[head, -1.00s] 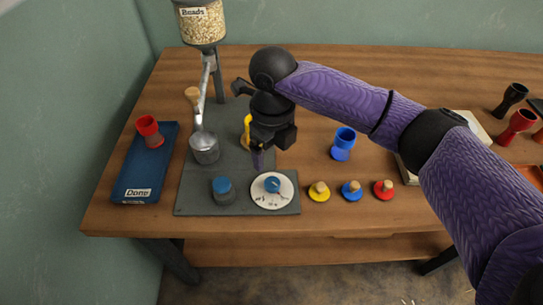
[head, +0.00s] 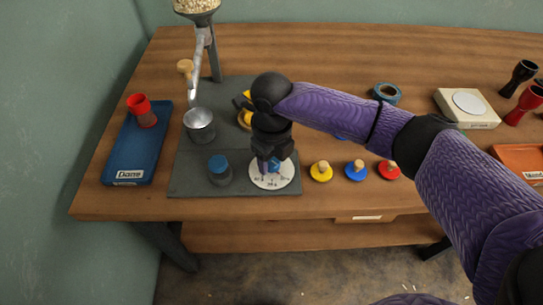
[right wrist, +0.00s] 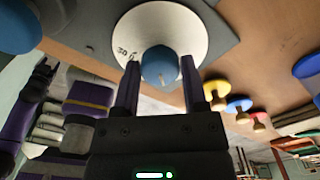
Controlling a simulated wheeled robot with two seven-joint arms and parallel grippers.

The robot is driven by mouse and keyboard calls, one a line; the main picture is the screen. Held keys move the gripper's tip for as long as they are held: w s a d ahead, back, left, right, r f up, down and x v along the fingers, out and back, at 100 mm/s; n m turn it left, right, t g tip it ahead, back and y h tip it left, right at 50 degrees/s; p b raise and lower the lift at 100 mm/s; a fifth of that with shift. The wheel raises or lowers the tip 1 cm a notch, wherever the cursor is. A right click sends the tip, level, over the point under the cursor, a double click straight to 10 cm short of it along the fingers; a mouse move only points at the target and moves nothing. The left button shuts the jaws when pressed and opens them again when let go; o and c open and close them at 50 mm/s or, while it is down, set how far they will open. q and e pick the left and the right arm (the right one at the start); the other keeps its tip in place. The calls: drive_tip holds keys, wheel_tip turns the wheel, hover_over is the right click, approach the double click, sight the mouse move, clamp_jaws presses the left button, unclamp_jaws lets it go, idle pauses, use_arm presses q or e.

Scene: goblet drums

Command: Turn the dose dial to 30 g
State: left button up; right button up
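The dose dial is a white round plate (head: 257,183) with a blue knob (head: 275,166) at the front of the grey base board. In the right wrist view the plate (right wrist: 195,28) carries a mark that looks like "30 g" left of the knob (right wrist: 160,62), and the knob bears a pale pointer line. My right gripper (head: 268,168) is down at the dial, pointing at the plate. In the right wrist view its two fingers (right wrist: 160,75) stand either side of the knob, open, with small gaps seeming to remain. The head view hides part of the knob and marks. My left gripper is not seen.
A blue-capped pot (head: 220,170) stands left of the dial, and a metal cup (head: 199,125) behind it. Yellow (head: 321,172), blue (head: 356,170) and red (head: 388,169) knobbed discs lie to the right. A blue tray (head: 138,150) holds a red goblet drum (head: 142,110).

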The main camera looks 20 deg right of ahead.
clamp_jaws()
drive_tip(key=shift+r+m+p, duration=0.2)
drive_tip(key=shift+m+p, duration=0.3)
drive_tip(key=shift+p, duration=0.2)
drive_tip(key=m+p, duration=0.5)
drive_tip(key=m, duration=0.1)
drive_tip(key=shift+m+p, duration=0.35)
drive_tip(key=shift+m, duration=0.15)
drive_tip(key=m+p, duration=0.1)
drive_tip(key=m, duration=0.1)
drive_tip(key=shift+m, duration=0.3)
drive_tip(key=m+p, duration=0.2)
drive_tip(key=m, duration=0.1)
drive_tip(key=shift+m, duration=0.3)
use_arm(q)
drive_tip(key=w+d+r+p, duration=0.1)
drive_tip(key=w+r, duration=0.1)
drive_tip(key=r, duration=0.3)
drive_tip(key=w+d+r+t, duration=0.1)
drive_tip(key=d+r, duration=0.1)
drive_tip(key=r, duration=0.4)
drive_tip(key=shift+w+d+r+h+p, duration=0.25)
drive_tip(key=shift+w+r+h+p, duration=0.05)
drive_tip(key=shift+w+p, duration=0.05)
use_arm(e)
drive_tip(key=m, duration=0.5)
drive_tip(key=shift+f, duration=0.15)
drive_tip(key=shift+m, duration=0.4)
